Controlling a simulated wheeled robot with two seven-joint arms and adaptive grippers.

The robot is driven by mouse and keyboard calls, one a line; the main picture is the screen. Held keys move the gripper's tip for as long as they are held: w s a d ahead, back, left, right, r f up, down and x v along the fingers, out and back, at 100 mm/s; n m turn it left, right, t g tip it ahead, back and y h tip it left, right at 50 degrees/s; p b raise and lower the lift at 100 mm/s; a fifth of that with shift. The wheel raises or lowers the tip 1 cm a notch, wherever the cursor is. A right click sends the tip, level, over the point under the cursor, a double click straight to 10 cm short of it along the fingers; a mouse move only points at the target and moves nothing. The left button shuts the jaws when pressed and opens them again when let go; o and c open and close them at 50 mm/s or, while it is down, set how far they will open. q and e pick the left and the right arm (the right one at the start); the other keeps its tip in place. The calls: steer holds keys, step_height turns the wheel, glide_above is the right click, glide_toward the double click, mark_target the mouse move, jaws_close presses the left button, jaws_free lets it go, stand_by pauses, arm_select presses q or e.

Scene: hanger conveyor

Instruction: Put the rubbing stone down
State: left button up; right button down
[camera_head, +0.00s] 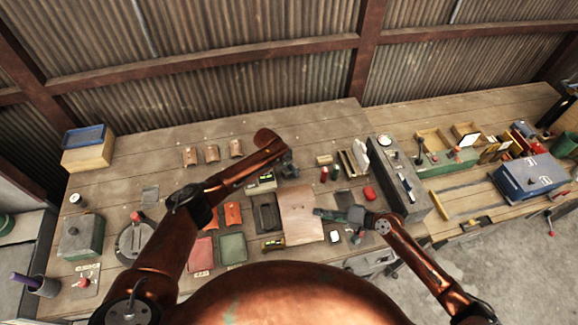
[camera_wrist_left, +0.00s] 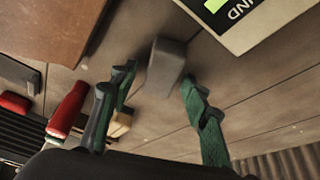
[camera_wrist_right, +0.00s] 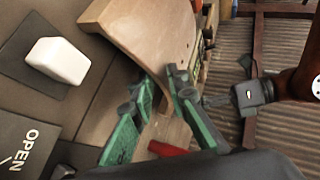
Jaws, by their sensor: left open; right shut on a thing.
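A grey block, which looks like the rubbing stone (camera_wrist_left: 166,64), stands on the wooden table in the left wrist view. My left gripper (camera_wrist_left: 158,78) is open, its green fingers on either side of the block with a gap to the right finger. In the head view my left gripper (camera_head: 288,170) is small and the block cannot be made out. My right gripper (camera_head: 322,213) is shut on the narrow tab of a curved brown panel (camera_head: 298,225). The panel also shows in the right wrist view (camera_wrist_right: 150,28), with the tab between the green fingers (camera_wrist_right: 160,85).
A white block (camera_wrist_right: 58,60) sits on a dark mat beside an OPEN sign (camera_wrist_right: 30,140). A box with a green display (camera_wrist_left: 240,18) is close to my left gripper. A long grey machine (camera_head: 400,180) stands right of my right gripper.

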arm_select(q)
steer(key=v, duration=1.2)
steer(key=shift+o, duration=0.3)
steer(key=shift+r, duration=0.1)
steer(key=o, duration=0.3)
steer(key=shift+d+m, duration=0.35)
steer(key=shift+m, duration=0.05)
steer(key=o, duration=0.4)
steer(key=d+m+y, duration=0.1)
steer(key=m, duration=0.2)
steer(key=s+d+m+y, duration=0.1)
steer(key=d+m, duration=0.1)
steer(key=m, duration=0.1)
steer(key=d+f+m+y, duration=0.1)
steer(key=d+m, duration=0.1)
steer(key=m, duration=0.1)
steer(key=shift+s, duration=0.3)
steer(key=w+f+m+y, duration=0.1)
steer(key=f+m, duration=0.1)
steer(key=f, duration=0.1)
steer(key=w+a+f+m+y, duration=0.1)
steer(key=f+m, duration=0.2)
steer(key=w+a+f+m+y, duration=0.1)
steer(key=w+f+m, duration=0.1)
steer(key=f+m, duration=0.1)
steer(key=shift+f+t, duration=0.3)
steer(key=shift+f, duration=0.2)
